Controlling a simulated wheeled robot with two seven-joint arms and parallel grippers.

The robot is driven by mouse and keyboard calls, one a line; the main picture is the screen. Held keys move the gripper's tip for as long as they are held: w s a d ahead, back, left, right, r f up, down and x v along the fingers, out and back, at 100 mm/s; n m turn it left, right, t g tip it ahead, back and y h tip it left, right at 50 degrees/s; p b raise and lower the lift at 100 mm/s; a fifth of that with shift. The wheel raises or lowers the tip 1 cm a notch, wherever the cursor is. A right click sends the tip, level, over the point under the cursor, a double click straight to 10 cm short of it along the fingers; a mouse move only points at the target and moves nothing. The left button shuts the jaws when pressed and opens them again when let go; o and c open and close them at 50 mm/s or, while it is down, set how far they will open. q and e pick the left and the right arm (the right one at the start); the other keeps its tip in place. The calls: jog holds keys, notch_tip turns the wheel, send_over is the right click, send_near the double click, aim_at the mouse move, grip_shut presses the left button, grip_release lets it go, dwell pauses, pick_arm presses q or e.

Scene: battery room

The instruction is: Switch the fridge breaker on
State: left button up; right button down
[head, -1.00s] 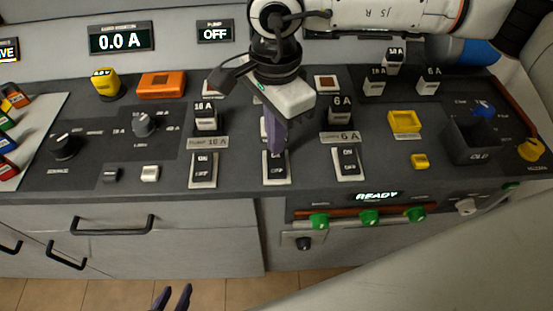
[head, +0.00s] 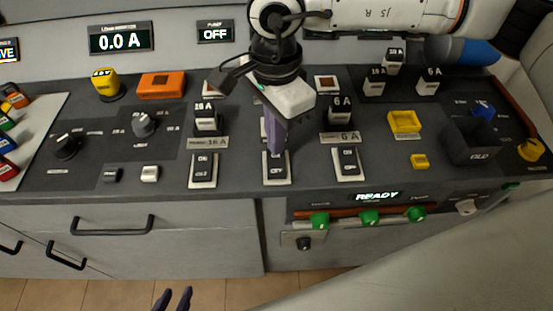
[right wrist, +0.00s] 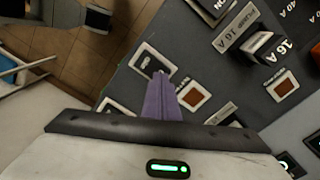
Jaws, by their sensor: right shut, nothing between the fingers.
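Three rocker breakers stand in a row on the dark panel: a left one (head: 203,172) by a 16 A label, a middle one (head: 276,173), and a right one (head: 348,165) by a 6 A label. The middle one's label is hidden behind my right gripper, so I cannot read whether it says fridge. My right gripper (head: 275,148) is shut and empty, pointing down at the middle breaker's upper part; contact is unclear. In the right wrist view its fingers (right wrist: 163,80) end beside a breaker (right wrist: 152,62). My left gripper (head: 176,297) is open and empty at the bottom edge.
Black plug-in blocks stand behind the breakers, such as one (head: 207,118) and another (head: 340,110). A READY display (head: 377,196) and green knobs (head: 369,217) sit at the front right. A display (head: 215,32) reads OFF.

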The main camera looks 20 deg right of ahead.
jog(key=shift+f+b, duration=0.8)
jog(key=shift+f, duration=0.05)
dwell(0.6)
jog(key=shift+r, duration=0.2)
notch_tip(320, 180, up, 7)
jog(key=p, duration=0.3)
dwell(0.5)
jog(key=shift+f, duration=0.15)
